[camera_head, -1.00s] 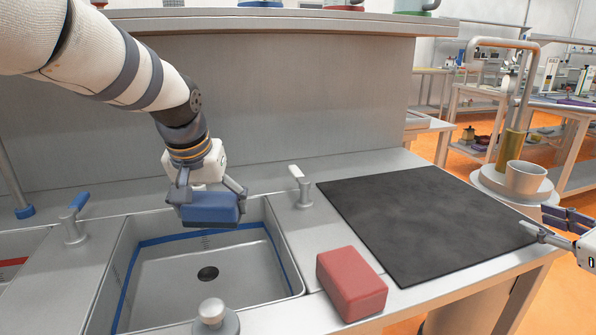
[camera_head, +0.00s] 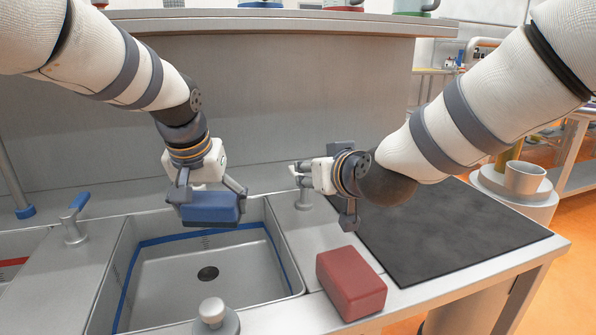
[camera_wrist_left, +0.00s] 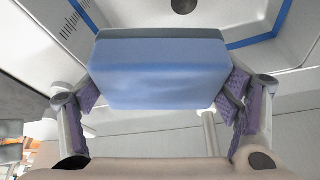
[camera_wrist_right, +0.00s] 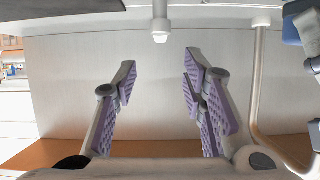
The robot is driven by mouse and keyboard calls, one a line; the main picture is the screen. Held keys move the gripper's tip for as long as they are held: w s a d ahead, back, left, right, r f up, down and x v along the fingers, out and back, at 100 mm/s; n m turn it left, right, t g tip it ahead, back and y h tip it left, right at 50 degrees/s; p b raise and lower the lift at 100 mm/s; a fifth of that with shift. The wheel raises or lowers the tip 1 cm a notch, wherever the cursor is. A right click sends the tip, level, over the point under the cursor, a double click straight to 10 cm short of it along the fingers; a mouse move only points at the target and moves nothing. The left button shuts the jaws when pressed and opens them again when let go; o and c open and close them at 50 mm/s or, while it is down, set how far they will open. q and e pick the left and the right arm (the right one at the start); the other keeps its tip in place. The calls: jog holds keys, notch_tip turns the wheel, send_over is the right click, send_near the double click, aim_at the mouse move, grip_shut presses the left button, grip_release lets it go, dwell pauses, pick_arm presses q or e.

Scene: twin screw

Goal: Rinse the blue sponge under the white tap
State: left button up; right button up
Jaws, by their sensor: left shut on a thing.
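My left gripper (camera_head: 210,205) is shut on the blue sponge (camera_head: 209,214) and holds it level above the back of the sink basin (camera_head: 180,275). In the left wrist view the sponge (camera_wrist_left: 160,72) spans the gap between both purple finger pads. My right gripper (camera_head: 301,174) is open and empty at the white tap, right of the sink. The tap's base (camera_head: 304,201) shows below the gripper, which hides its upper part in the head view. In the right wrist view the white lever tip (camera_wrist_right: 160,35) is ahead of the spread fingers, apart from them.
A red sponge (camera_head: 350,283) lies on the counter at the front right. A blue-handled tap (camera_head: 75,212) stands left of the sink. A round knob (camera_head: 212,310) sits at the front rim. A dark mat (camera_head: 460,225) covers the right counter; a shelf (camera_head: 270,22) runs above.

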aim_at(298, 173)
jog(key=x, duration=1.2)
jog(key=shift+a+r, duration=0.1)
jog(key=shift+a, duration=0.05)
grip_shut()
